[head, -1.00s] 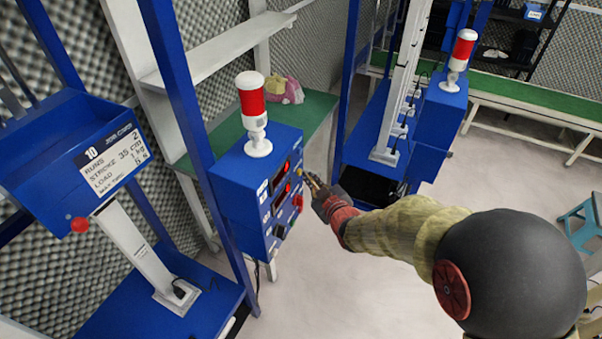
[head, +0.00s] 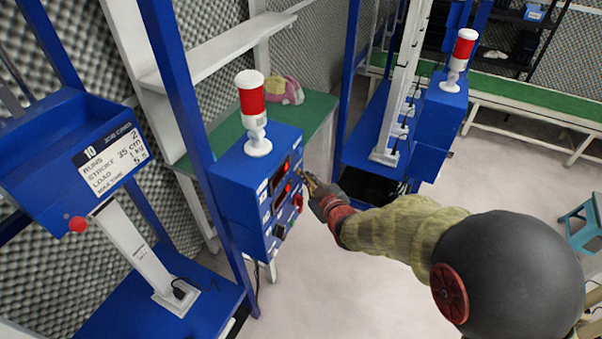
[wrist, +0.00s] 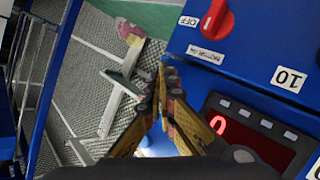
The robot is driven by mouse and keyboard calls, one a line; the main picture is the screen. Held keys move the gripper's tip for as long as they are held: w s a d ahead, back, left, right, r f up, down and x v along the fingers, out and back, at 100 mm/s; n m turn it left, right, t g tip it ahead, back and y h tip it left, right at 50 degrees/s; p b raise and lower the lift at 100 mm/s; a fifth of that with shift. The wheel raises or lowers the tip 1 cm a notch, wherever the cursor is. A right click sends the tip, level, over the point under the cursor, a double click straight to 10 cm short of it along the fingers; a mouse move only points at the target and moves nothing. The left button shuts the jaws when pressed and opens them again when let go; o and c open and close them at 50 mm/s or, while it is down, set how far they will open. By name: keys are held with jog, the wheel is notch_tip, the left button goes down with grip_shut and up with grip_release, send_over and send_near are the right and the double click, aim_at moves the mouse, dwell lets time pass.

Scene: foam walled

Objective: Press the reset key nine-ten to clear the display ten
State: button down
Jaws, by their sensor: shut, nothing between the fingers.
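The blue control box (head: 235,190) stands left of my gripper (head: 306,177) in the head view. Its front carries dark displays (head: 281,178) with red digits, too small to read there. In the wrist view, a display (wrist: 218,124) shows a red 0, beside a white label reading 10 (wrist: 289,79). A row of small pale keys (wrist: 245,112) lies along that display's edge; their markings cannot be read. My gripper (wrist: 163,75) is shut and empty, its fingertips near the box's edge. I cannot tell whether they touch it.
A red rotary knob (wrist: 217,19) sits on the same panel. A red-and-white lamp (head: 252,105) stands on top of the box. A blue post (head: 188,100) rises beside it. A second blue station (head: 440,115) is behind. Pale floor (head: 350,265) is open below my arm.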

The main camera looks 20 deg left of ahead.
jog(key=shift+d, duration=0.15)
jog(key=shift+s+d, duration=0.1)
jog(key=shift+d, duration=0.6)
jog(key=shift+d, duration=0.1)
jog(key=d, duration=0.5)
jog(key=shift+s, duration=0.15)
jog(key=shift+a, duration=0.1)
dwell(0.8)
